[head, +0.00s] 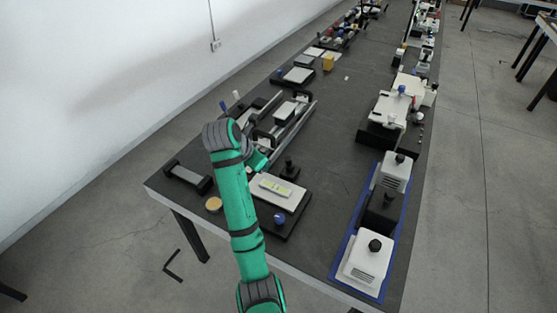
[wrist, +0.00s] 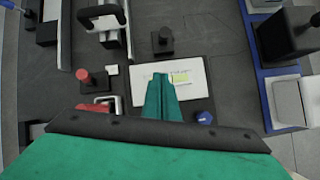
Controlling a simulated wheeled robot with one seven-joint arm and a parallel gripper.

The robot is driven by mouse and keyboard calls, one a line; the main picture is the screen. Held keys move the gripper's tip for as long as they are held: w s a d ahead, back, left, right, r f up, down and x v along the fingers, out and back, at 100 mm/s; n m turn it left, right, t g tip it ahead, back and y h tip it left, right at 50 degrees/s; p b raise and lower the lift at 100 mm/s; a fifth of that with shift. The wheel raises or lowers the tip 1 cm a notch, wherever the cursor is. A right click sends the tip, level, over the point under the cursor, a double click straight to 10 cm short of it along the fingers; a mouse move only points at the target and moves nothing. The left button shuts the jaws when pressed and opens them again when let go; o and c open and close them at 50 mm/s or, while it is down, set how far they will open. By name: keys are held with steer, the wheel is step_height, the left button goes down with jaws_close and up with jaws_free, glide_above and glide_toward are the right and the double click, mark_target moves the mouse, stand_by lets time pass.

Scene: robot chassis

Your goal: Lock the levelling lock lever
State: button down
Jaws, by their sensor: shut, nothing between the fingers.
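The levelling unit is a white plate (head: 292,197) with a yellow-green spirit level (head: 275,187) on a dark base; the plate also shows in the wrist view (wrist: 196,72). A blue knob (head: 280,217) sits at its near edge and also shows in the wrist view (wrist: 204,117). A black upright post on a square foot (head: 289,170) stands just behind the plate, also in the wrist view (wrist: 162,42). I cannot tell which part is the lock lever. My gripper (wrist: 160,78) is shut and empty, its green fingers overlapping the plate in the wrist view.
In the wrist view, a red knob on a dark block (wrist: 84,77) stands left of the plate. Rails with black handles (wrist: 103,14) lie beyond it. A blue tray (head: 341,258) with white and black units lies right. Bare tabletop (head: 335,180) lies between.

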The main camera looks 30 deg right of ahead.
mark_target(288, 161)
steer(key=x, duration=0.9)
steer(key=shift+s+f, duration=0.1)
steer(key=shift+f, duration=0.05)
steer(key=d, duration=0.1)
steer(key=w+d, duration=0.1)
steer(key=shift+w+d, duration=0.15)
steer(key=shift+d, duration=0.25)
steer(key=shift+w+d+r, duration=0.2)
steer(key=shift+d+r, duration=0.1)
steer(key=shift+d, duration=0.25)
